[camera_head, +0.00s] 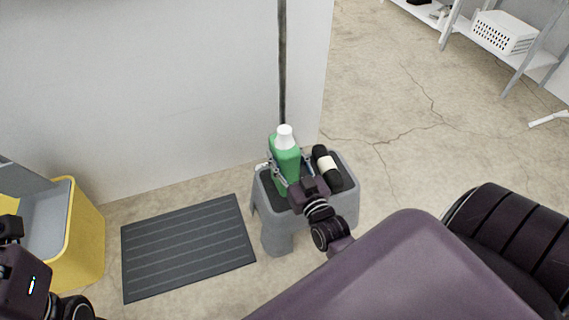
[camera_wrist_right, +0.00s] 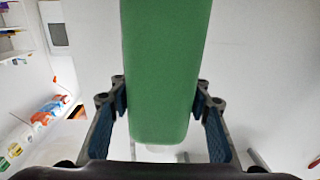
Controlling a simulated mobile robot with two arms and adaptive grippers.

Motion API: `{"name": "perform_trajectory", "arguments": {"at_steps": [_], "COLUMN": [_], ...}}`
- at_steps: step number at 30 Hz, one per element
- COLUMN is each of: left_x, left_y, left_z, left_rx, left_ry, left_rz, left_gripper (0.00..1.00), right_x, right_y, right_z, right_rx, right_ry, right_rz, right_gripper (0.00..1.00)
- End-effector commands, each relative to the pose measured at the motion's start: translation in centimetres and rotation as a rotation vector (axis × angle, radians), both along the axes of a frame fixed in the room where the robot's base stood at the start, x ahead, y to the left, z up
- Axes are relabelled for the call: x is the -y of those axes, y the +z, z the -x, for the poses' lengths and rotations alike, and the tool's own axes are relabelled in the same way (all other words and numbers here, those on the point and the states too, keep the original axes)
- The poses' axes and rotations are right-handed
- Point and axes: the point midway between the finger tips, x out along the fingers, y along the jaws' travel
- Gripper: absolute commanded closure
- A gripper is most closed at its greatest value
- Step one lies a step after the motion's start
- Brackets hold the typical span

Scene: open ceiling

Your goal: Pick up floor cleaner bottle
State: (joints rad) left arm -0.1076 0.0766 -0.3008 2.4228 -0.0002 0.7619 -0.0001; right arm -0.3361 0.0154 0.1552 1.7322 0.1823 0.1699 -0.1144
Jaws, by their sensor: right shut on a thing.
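The green floor cleaner bottle (camera_head: 287,158) with a white cap is at the grey step stool (camera_head: 275,232), beside the wall. My right gripper (camera_head: 291,172) is shut on the bottle, one finger on each side. The right wrist view shows the green bottle (camera_wrist_right: 163,70) close up between the blue-padded fingers (camera_wrist_right: 162,112). The bottle looks roughly upright. I cannot tell whether its base touches the stool top. Part of my left arm shows at the lower left edge, but its fingertips are out of view.
A black bottle with a pale label (camera_head: 326,165) is on the stool just right of the green one. A dark pole (camera_head: 282,65) stands behind. A dark striped mat (camera_head: 186,247) and a yellow bin (camera_head: 88,245) are to the left. Open floor lies behind right.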

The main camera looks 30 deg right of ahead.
Motion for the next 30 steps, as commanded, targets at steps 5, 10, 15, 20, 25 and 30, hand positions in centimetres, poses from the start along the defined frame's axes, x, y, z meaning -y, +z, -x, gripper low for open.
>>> {"name": "perform_trajectory", "arguments": {"at_steps": [5,10,15,20,25,30], "left_x": [0.0,0.0,0.0,-0.1,-0.3,-0.5], "left_y": [0.0,0.0,0.3,0.6,-0.6,-0.5], "left_z": [0.0,0.0,0.1,0.2,-0.1,0.3], "left_rx": [0.000,0.000,0.002,-0.004,-0.075,-0.134], "left_ry": [0.000,0.000,0.000,0.000,-0.002,-0.006], "left_rz": [0.000,0.000,0.002,0.005,0.003,0.010], "left_gripper": [0.60,0.60,0.60,0.60,0.60,0.60], "right_x": [0.0,0.0,0.0,0.0,0.0,0.0], "right_y": [0.5,0.5,1.0,2.2,4.9,9.6], "right_z": [-0.1,-0.1,-0.1,-0.1,-0.1,-0.1], "right_rx": [0.012,0.012,0.012,0.013,0.015,0.017], "right_ry": [0.000,0.000,0.000,0.000,0.000,-0.001], "right_rz": [0.002,0.002,0.002,0.002,0.003,0.003], "right_gripper": [1.00,1.00,1.00,1.00,1.00,1.00]}}
